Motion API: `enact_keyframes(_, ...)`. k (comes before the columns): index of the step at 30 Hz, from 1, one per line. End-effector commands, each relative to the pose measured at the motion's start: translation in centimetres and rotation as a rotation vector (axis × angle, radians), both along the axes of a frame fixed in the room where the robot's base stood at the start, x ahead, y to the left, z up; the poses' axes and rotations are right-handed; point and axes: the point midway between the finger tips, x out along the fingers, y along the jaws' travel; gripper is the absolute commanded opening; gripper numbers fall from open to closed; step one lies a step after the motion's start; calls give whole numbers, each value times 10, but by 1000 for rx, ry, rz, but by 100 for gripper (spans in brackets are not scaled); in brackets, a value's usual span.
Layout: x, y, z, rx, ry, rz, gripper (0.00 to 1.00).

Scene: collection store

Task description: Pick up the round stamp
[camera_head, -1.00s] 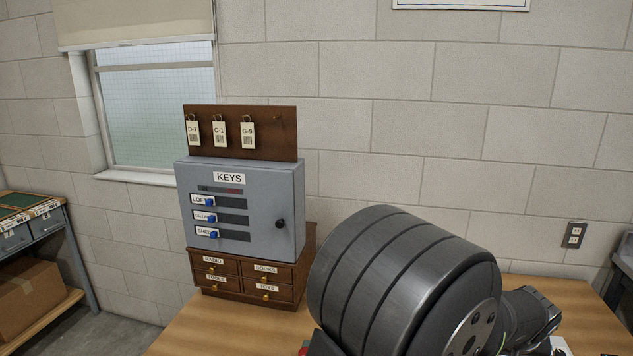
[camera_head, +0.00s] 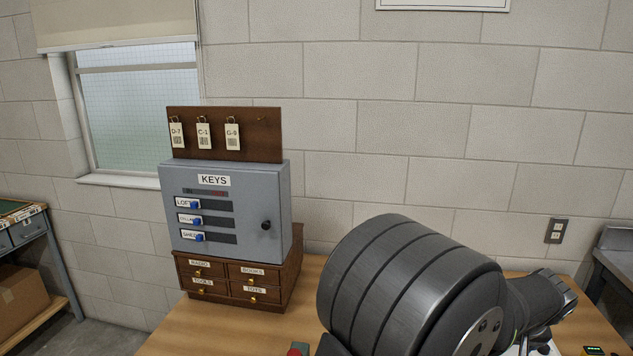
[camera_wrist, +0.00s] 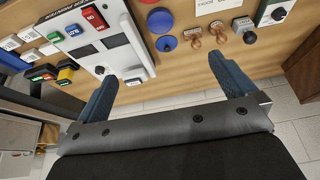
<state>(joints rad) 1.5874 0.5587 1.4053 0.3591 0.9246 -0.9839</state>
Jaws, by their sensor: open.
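I cannot tell which is the round stamp. My gripper (camera_wrist: 165,68) is open, its two blue fingers wide apart, with nothing between them. In the head view, my arm covers the gripper and the stamps cannot be seen.
Two blue round discs (camera_wrist: 167,43) lie left of the stamps. In the head view, a grey key cabinet (camera_head: 227,215) stands on a small drawer chest (camera_head: 238,282) at the table's left.

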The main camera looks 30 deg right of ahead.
Motion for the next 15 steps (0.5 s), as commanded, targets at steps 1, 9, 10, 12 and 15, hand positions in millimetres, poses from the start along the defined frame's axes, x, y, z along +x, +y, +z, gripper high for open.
enact_keyframes(1, 1, -1, -4, 1, 0, 0, 100)
enact_keyframes(9, 2, -2, -7, -1, 1, 0, 100)
enact_keyframes(10, 2, -2, -7, -1, 1, 0, 100)
enact_keyframes(12, 2, -2, -7, -1, 1, 0, 98)
enact_keyframes(15, 2, -2, -7, -1, 1, 0, 78)
